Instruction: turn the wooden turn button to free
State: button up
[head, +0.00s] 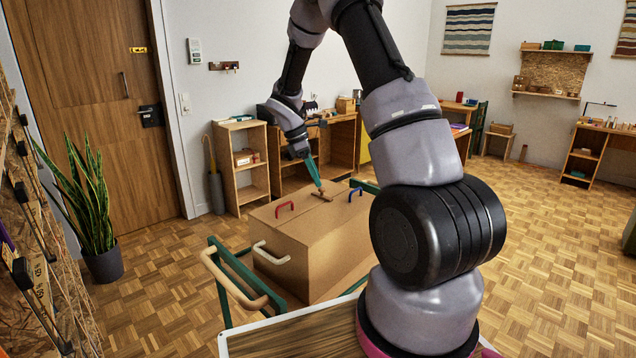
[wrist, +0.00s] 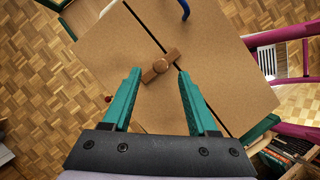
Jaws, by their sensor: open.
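The wooden turn button (wrist: 161,66) sits on top of a brown box (wrist: 215,50). In the wrist view it is a short wooden bar with a round knob, lying across the dark seam between two lid panels. My gripper (wrist: 160,85) is open, with its green fingers spread to either side below the button and nothing between them. In the head view the gripper (head: 318,186) points down at the turn button (head: 322,196) on the box (head: 310,250). Whether the fingertips touch it is unclear.
The box has a red handle (head: 285,206) and a blue handle (head: 355,194) on its lid, and a white handle (head: 270,252) on its side. It stands in a green-framed cart (head: 222,290). A potted plant (head: 85,210) stands left. Open parquet floor lies to the right.

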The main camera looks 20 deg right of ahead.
aim_at(322, 193)
jog(key=shift+x, duration=1.25)
grip_shut()
